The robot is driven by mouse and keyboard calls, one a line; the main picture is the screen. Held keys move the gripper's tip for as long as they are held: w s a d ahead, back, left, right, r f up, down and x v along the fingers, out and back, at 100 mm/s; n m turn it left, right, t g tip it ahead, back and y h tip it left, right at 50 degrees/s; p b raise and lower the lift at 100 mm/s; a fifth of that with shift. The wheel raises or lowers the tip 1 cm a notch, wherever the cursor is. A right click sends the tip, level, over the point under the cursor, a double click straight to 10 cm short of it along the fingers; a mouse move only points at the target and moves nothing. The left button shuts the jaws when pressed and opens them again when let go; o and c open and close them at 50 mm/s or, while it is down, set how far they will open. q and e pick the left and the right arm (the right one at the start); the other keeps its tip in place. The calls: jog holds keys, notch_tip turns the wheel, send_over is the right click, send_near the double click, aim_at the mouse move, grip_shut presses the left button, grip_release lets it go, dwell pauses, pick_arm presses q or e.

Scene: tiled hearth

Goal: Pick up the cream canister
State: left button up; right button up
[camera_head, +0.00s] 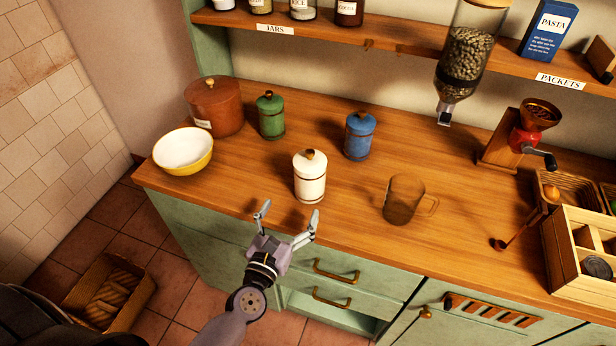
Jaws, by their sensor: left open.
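The cream canister (310,178) stands upright near the front edge of the wooden counter (350,216). It has a white lid with a brown knob and a dark band. My left gripper (290,213) is open and empty, in front of the counter's edge and just below the canister in the picture. Its two fingers point toward the canister, and I see no contact. My right gripper is not in view.
Behind the canister stand a green canister (270,116) and a blue canister (359,136). A yellow bowl (183,151) and brown pot (214,107) are left. A brown glass mug (402,199) stands close on the right. A hopper (464,60) hangs above.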

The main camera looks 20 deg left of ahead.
aim_at(302, 189)
pick_arm(q)
jog(key=w+p, duration=0.1)
jog(key=w, duration=0.5)
jog(key=shift+w+d, duration=0.15)
jog(key=shift+w, duration=0.1)
jog(key=w, duration=0.1)
jog(key=w+p, duration=0.1)
jog(key=w, duration=0.1)
jog(key=w+d+p, duration=0.1)
jog(key=shift+w+r, duration=0.2)
jog(key=shift+w, duration=0.2)
jog(key=shift+w+f, duration=0.1)
jog(key=shift+w, duration=0.15)
jog(key=shift+s, duration=0.1)
jog(key=shift+c, duration=0.8)
jog(key=shift+a, duration=0.1)
jog(key=c, duration=1.9)
